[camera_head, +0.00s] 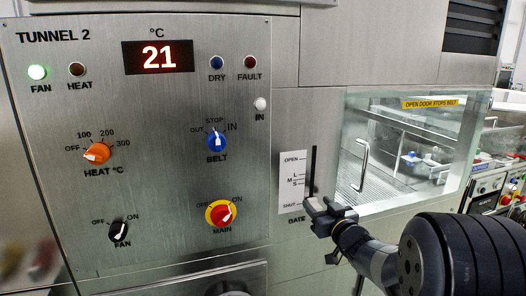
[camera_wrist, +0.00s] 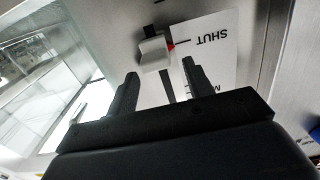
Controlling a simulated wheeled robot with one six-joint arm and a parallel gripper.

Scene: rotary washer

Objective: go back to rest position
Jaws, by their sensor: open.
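My gripper (camera_head: 318,203) is open in front of the gate scale, near its SHUT mark, at the lower right of the control panel. In the wrist view the two black fingers of my gripper (camera_wrist: 159,74) stand apart with nothing between their tips. The pale gate lever (camera_wrist: 153,50) lies just beyond the fingertips, beside the SHUT label and a red mark. It appears free of the fingers. In the head view my gripper hides the lower end of the gate slot (camera_head: 313,165).
The steel panel (camera_head: 150,120) carries the orange heat knob (camera_head: 97,153), blue belt knob (camera_head: 217,142), black fan knob (camera_head: 118,232) and red main switch (camera_head: 221,214). The display (camera_head: 158,57) reads 21. A glass door (camera_head: 395,150) with a handle (camera_head: 361,165) is right of the gate scale.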

